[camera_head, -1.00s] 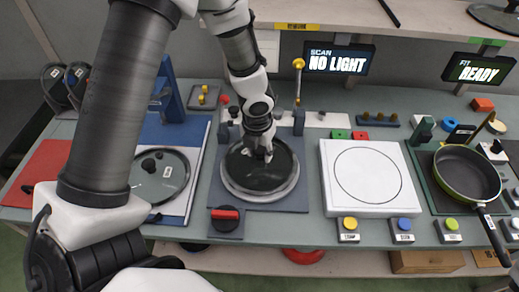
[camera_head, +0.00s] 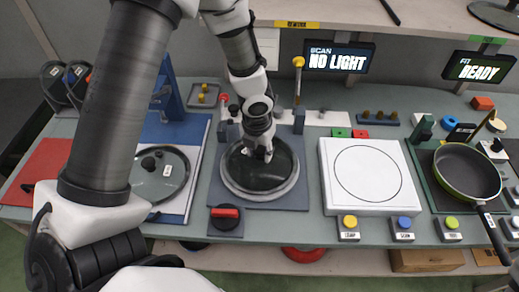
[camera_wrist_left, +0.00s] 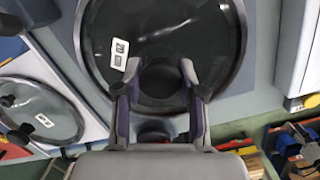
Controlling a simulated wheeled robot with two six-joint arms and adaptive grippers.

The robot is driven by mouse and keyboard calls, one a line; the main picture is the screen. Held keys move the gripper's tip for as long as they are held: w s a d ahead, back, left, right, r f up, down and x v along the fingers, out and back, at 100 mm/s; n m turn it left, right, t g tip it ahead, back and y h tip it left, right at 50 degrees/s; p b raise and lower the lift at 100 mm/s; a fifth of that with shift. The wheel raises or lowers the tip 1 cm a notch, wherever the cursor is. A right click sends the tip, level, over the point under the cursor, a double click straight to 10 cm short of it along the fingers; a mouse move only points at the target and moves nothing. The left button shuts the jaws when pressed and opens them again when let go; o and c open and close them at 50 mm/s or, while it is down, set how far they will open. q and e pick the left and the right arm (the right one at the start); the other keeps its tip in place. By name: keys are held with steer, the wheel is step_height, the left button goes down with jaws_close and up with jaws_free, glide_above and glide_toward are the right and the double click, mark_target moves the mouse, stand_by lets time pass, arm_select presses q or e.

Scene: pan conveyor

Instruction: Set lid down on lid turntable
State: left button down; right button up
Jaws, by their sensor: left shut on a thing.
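The dark glass lid (camera_head: 257,176) is at the lid turntable (camera_head: 262,199), centred over its pale round plate. My left gripper (camera_head: 260,152) comes down from above and is shut at the middle of the lid, on its knob. My right gripper is not in view.
Another glass lid (camera_head: 172,172) lies to the left on a blue and white mat. A red-topped switch (camera_head: 225,216) is in front of the turntable. A white scan plate (camera_head: 388,199) stands to the right, then a frying pan (camera_head: 468,170). Blocks and pegs line the back.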

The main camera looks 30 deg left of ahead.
arm_select(q)
steer(key=shift+f, duration=0.1)
stand_by(0.3)
steer(key=c, duration=0.6)
jaws_free()
steer(key=r, duration=0.4)
steer(key=s+r, duration=0.1)
steer(key=r, duration=0.7)
steer(key=shift+s+d, duration=0.25)
steer(key=shift+f, duration=0.1)
